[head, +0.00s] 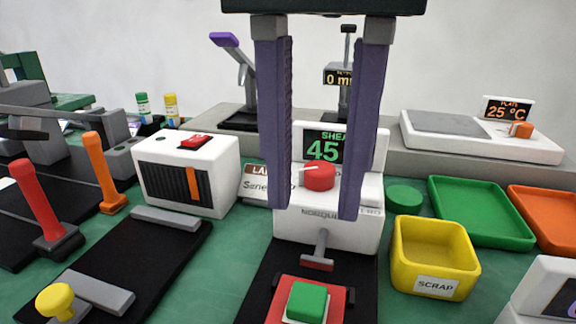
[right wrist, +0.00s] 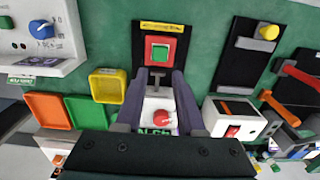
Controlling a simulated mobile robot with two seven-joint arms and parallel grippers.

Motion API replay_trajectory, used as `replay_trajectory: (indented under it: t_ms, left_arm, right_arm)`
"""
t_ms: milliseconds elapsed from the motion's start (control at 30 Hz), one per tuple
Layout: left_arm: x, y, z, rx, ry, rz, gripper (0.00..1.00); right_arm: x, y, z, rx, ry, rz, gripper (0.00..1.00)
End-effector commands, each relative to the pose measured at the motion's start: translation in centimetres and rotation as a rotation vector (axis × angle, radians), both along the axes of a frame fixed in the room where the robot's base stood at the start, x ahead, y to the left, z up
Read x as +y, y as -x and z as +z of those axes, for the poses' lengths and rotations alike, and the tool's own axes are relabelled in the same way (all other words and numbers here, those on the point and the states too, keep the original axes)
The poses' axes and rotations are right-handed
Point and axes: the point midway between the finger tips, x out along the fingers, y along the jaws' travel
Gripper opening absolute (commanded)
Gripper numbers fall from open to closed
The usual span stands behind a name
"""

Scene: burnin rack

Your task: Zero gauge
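A gauge stand (head: 348,45) with a small dark display (head: 335,76) reading "0 m…" stands at the back, partly hidden behind my right gripper (head: 313,210). That gripper is open and empty, its two purple fingers pointing down. In the head view the fingers straddle the red knob (head: 319,177) of a white tester (head: 330,232) whose display begins "SHEA" and "45". The right wrist view shows the gripper (right wrist: 160,75) with the red knob (right wrist: 165,120) between the fingers; contact cannot be told. My left gripper is not in view.
A purple-tipped lever stand (head: 225,42) is back left. A white box with a red switch (head: 194,141) stands left. A yellow scrap bin (head: 435,240), green tray (head: 480,242) and orange tray (head: 545,233) are right. A green block (head: 307,301) lies in front of the tester.

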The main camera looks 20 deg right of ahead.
Motion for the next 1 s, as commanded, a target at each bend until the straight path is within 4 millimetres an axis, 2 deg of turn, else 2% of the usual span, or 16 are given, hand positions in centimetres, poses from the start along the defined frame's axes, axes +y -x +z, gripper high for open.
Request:
replay_trajectory:
  t_ms: [33,300,1000]
  left_arm:
    - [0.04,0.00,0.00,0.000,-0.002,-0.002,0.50]
    - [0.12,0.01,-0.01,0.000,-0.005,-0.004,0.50]
    - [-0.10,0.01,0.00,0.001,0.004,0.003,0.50]
  right_arm:
    - [0.00,0.00,0.00,0.000,0.000,0.000,0.31]
    - [0.00,0.00,0.00,0.000,0.000,0.000,0.01]
    - [0.00,0.00,0.00,0.000,0.000,0.000,0.00]
